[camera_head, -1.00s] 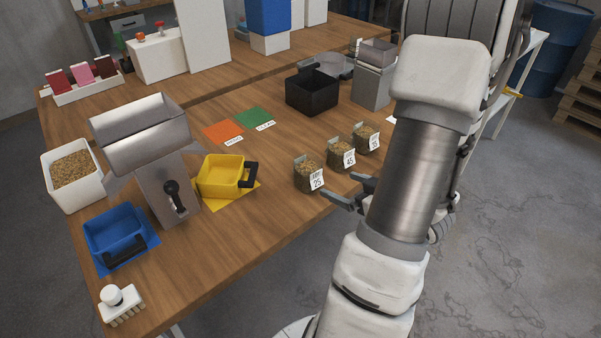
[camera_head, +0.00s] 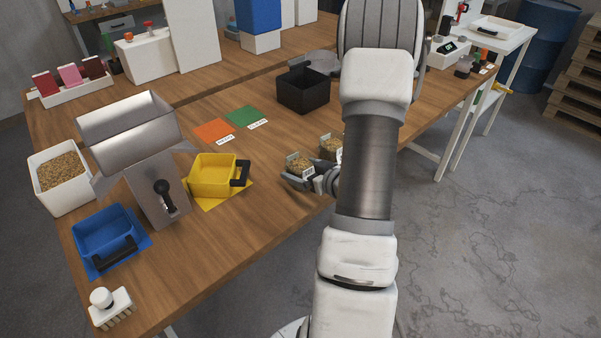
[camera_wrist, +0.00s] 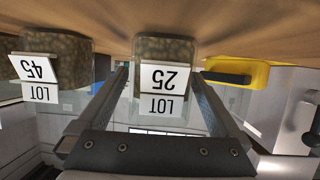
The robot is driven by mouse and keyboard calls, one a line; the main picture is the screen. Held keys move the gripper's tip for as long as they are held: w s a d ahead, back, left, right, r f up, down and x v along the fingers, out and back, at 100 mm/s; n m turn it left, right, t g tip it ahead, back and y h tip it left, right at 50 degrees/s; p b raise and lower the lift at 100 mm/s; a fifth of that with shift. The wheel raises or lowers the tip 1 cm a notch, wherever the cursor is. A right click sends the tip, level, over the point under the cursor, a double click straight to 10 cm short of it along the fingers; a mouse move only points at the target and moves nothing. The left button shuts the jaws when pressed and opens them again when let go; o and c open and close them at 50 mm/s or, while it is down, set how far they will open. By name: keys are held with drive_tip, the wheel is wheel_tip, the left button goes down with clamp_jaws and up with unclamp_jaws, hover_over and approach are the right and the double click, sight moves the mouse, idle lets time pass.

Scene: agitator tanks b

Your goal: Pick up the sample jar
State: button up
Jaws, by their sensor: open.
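Clear square sample jars filled with grain stand near the table's front edge. The jar labelled LOT 25 (camera_head: 299,162) is nearest my gripper (camera_head: 308,184), which is open. In the wrist view, which is upside down, the LOT 25 jar (camera_wrist: 165,50) shows between the two fingers of my gripper (camera_wrist: 159,75). Whether a finger touches it I cannot tell. The LOT 45 jar (camera_wrist: 52,55) stands beside it, to the left in the wrist view. In the head view my arm partly covers a second jar (camera_head: 330,147) and hides anything behind it.
A yellow scoop tub (camera_head: 212,176) on a yellow mat stands left of the jars. A black bin (camera_head: 303,90) stands behind them. A steel hopper (camera_head: 130,130), a grain bin (camera_head: 60,180) and a blue tub (camera_head: 103,232) are at the left. The table between tub and jars is clear.

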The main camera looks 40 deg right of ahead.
drive_tip(key=x, duration=0.3)
drive_tip(key=shift+w, duration=0.35)
drive_tip(key=c, duration=1.4)
